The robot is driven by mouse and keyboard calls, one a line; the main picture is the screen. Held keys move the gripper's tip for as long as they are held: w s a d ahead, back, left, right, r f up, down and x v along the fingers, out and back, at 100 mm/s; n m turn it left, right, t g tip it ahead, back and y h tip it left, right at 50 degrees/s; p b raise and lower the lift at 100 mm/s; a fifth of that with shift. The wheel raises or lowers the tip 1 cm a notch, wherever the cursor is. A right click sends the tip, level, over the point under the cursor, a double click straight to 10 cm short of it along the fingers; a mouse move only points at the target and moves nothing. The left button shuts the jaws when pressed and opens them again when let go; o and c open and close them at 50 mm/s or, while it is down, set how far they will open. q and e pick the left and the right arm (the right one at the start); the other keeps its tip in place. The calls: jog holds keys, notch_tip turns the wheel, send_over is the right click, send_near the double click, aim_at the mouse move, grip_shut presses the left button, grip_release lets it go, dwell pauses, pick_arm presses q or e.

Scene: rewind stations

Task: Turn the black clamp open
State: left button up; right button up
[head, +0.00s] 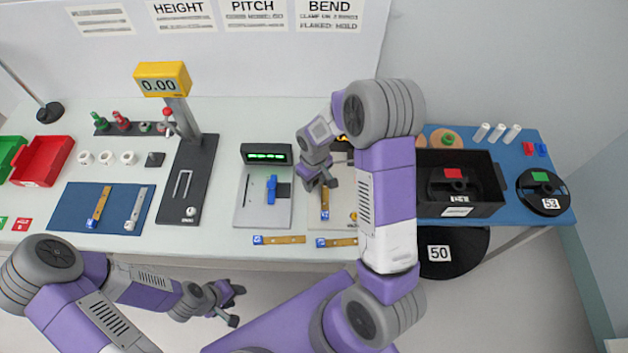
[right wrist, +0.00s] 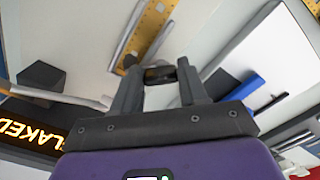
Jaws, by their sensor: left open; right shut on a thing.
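The black clamp (right wrist: 160,74) sits between the fingertips of my right gripper (right wrist: 159,80) in the right wrist view. The gripper is shut on it; its exact turn angle is hard to tell. A brass strip (right wrist: 152,28) and a grey bar (right wrist: 128,38) lie beside the clamp. In the head view my right gripper (head: 322,184) is down at the bend station (head: 342,217), and the arm hides much of that station. The brass strip (head: 325,204) with a blue end shows just below the fingers. My left gripper (head: 229,304) is open and empty, in front of the table.
The pitch station (head: 247,213) with a blue part stands just left of the bend station. Two brass strips (head: 285,240) (head: 337,242) lie along the front edge. The height gauge (head: 185,185) is further left. A black bin (head: 480,203) stands right of my arm. An orange display (right wrist: 30,130) reads "FLAKED".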

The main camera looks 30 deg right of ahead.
jog(key=n, duration=0.4)
jog(key=shift+d+n, duration=0.15)
jog(key=shift+n, duration=0.15)
jog(key=n, duration=0.4)
jog(key=shift+w+n+p, duration=0.15)
jog(key=shift+n+p, duration=0.15)
jog(key=shift+p, duration=0.1)
jog(key=o, duration=1.1)
jog(key=shift+c, duration=0.2)
notch_tip(320, 180, up, 8)
jog(key=shift+f+p, duration=0.15)
jog(key=shift+p, duration=0.4)
